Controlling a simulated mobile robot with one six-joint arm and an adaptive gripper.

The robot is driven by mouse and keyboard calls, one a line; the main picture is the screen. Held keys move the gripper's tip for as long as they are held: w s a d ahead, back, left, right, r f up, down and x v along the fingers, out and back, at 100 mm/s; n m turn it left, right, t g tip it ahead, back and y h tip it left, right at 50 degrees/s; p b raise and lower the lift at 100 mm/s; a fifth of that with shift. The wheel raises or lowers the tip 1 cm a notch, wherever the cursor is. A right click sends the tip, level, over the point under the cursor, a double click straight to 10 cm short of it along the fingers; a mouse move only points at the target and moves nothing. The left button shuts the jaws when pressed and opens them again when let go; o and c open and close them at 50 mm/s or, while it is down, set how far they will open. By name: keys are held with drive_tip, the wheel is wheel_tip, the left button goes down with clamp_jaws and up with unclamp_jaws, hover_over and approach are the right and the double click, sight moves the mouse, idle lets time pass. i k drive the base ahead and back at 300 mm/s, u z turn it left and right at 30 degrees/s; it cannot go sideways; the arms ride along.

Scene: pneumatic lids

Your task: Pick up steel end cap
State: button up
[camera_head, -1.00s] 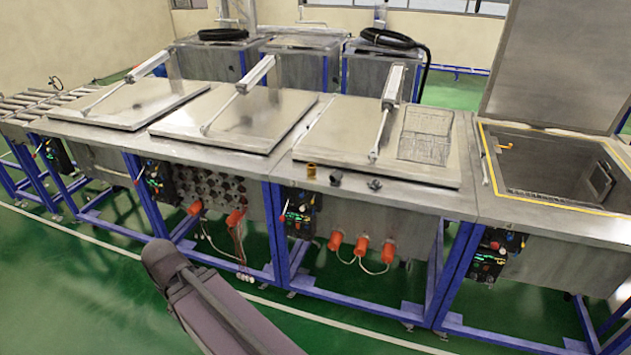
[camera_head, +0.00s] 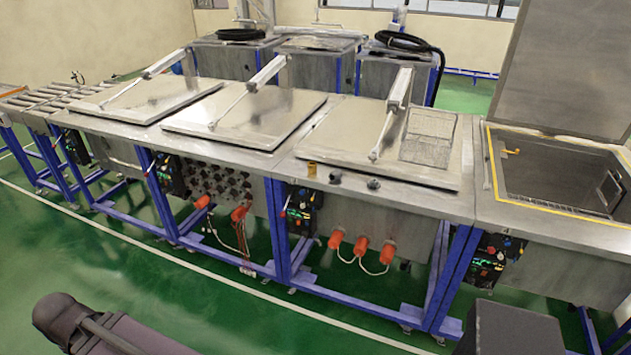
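Three small parts stand in a row on the front edge of the steel worktop: a yellow-brown fitting (camera_head: 312,169), a dark grey piece (camera_head: 336,177) and another small grey piece (camera_head: 374,184). One of the two grey pieces may be the steel end cap; they are too small for me to tell which. A dark link of my arm shows at the lower left, well apart from these parts. My gripper is not in view.
A wire basket (camera_head: 430,135) lies on the nearest closed lid (camera_head: 340,135), behind the small parts. An open tank (camera_head: 560,175) with a raised lid (camera_head: 560,70) is at right. Orange plugs (camera_head: 361,246) stick out below the worktop. Green floor (camera_head: 230,320) in front is clear.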

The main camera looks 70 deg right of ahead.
sight(336, 175)
drive_tip(key=u, duration=0.55)
drive_tip(key=k, duration=1.55)
drive_tip(key=z, duration=2.3)
drive_tip(key=i, duration=0.2)
drive_tip(key=u, duration=0.9)
